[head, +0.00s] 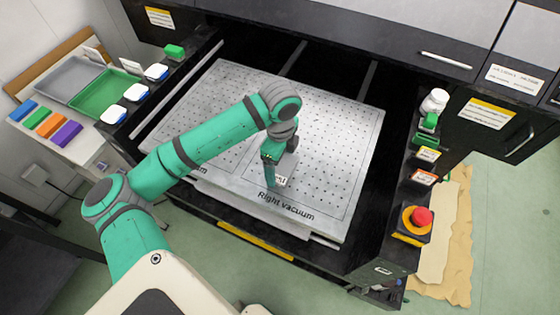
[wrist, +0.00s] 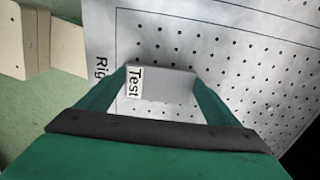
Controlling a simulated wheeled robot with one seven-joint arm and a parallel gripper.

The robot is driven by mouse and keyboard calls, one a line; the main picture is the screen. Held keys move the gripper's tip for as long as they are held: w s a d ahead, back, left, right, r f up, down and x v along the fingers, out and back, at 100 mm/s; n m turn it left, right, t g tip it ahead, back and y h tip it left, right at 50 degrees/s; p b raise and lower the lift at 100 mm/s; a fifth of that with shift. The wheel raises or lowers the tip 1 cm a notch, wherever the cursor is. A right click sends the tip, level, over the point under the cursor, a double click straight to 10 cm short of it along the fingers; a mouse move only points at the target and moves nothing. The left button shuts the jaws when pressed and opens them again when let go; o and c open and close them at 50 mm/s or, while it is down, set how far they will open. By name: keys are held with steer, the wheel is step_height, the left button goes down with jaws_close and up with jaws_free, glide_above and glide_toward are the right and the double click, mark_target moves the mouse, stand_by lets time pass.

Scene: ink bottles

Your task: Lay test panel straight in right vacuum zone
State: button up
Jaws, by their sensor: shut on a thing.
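The test panel (wrist: 170,86) is a small grey plate with a white "Test" label. My gripper (wrist: 160,80) is shut on it, with one green finger at each side. In the head view, the panel (head: 288,168) is over the front part of the right vacuum zone (head: 335,165), near the "Right vacuum" lettering, and my gripper (head: 271,172) partly hides it. The zone is a perforated pale metal plate with a thin outline. I cannot tell whether the panel touches the plate or hangs just above it.
A red stop button (head: 421,217) and small labelled blocks line the right rail. A green tray (head: 104,95), a grey tray (head: 72,78) and coloured blocks (head: 50,125) stand at the left. The bed's right part is clear. My arm covers some of its left part.

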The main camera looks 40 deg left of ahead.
mark_target(280, 166)
steer(key=shift+f, duration=0.15)
steer(key=o, duration=1)
step_height(280, 166, up, 12)
steer(key=shift+r, duration=0.2)
